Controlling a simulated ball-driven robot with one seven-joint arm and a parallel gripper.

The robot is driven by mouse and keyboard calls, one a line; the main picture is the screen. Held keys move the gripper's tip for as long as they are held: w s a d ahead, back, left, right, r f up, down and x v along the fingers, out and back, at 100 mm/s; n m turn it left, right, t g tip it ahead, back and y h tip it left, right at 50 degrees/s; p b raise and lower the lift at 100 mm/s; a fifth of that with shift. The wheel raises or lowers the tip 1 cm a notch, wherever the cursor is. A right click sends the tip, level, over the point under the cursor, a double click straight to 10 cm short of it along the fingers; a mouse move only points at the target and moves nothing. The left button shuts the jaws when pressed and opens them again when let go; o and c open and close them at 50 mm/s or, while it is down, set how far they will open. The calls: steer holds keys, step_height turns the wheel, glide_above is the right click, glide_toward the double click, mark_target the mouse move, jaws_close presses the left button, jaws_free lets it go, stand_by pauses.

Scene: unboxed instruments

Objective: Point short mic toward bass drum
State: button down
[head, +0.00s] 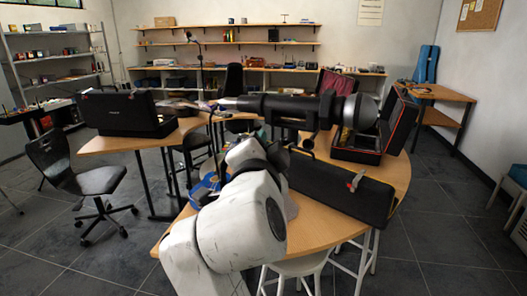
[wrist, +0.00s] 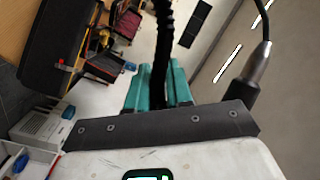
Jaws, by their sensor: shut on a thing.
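A black microphone (head: 285,106) lies level in the head view, its silver ball head (head: 360,111) to the right and its tapered cable end to the left. A dark clip holds it from below. In the wrist view its grey metal tail and cable (wrist: 258,66) show at the right. My gripper (wrist: 158,90), with teal fingers, is shut on a black ribbed gooseneck (wrist: 165,35), which runs upward out of the picture. In the head view my white arm hides the fingers and the gooseneck's lower part. I cannot make out a bass drum in either view.
An open black case (head: 125,112) stands on the left of the wooden table (head: 309,234). A long black case (head: 340,190) and an open red-lined case (head: 400,115) are on the right. A black chair (head: 95,180) and white stools (head: 300,265) stand close by.

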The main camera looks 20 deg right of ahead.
stand_by(0.4)
steer(key=c, duration=1.1)
jaws_free()
steer(key=b+v, duration=0.2)
steer(key=v, duration=0.8)
steer(key=shift+s+a, duration=0.15)
steer(key=shift+s, duration=0.2)
